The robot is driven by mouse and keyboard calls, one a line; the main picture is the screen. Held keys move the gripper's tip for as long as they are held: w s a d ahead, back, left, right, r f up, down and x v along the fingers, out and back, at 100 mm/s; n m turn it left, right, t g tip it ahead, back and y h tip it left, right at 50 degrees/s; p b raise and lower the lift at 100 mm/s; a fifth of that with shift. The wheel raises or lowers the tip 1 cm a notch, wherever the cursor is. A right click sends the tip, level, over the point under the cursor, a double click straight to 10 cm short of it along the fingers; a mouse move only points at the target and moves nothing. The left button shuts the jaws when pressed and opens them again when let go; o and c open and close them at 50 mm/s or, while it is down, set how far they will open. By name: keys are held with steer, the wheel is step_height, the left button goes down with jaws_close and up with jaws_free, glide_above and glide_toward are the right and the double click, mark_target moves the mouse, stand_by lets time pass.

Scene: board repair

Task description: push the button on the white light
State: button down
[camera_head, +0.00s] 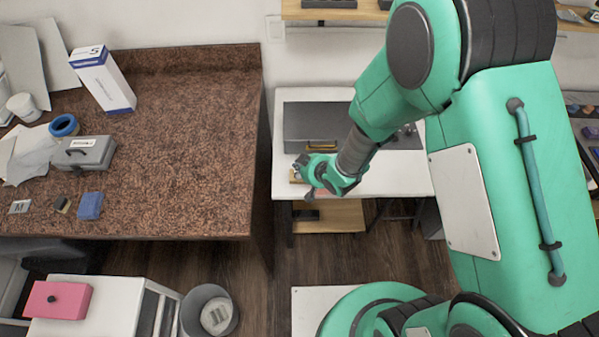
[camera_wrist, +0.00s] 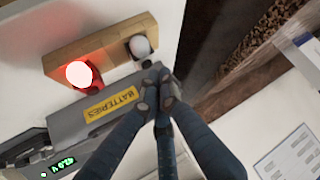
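In the wrist view a wooden block (camera_wrist: 100,48) carries two lights. The white light (camera_wrist: 140,46) is a small pale dome near the block's right end, and it looks unlit. The red light (camera_wrist: 79,75) to its left glows brightly. My gripper (camera_wrist: 158,82) has its fingers together with nothing visible between them. Its tips are just below the white light in the picture; I cannot tell whether they touch its base. No separate button can be made out. In the head view my gripper (camera_head: 311,194) is at the left front edge of the white table, mostly hiding the block.
A grey box with a yellow BATTERIES label (camera_wrist: 111,104) lies close beside the block. A device with green digits (camera_wrist: 62,164) is at lower left. The brown counter (camera_head: 190,150) stands left of the white table (camera_head: 405,178), across a narrow gap. A bin (camera_head: 190,312) stands on the floor.

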steer(key=shift+f+b, duration=0.3)
steer(key=shift+f, duration=0.1)
stand_by(0.5)
steer(key=shift+r, duration=0.15)
steer(key=shift+r+p, duration=0.65)
steer(key=shift+r, duration=0.1)
steer(key=shift+r+p, duration=2.2)
steer(key=shift+r, duration=0.8)
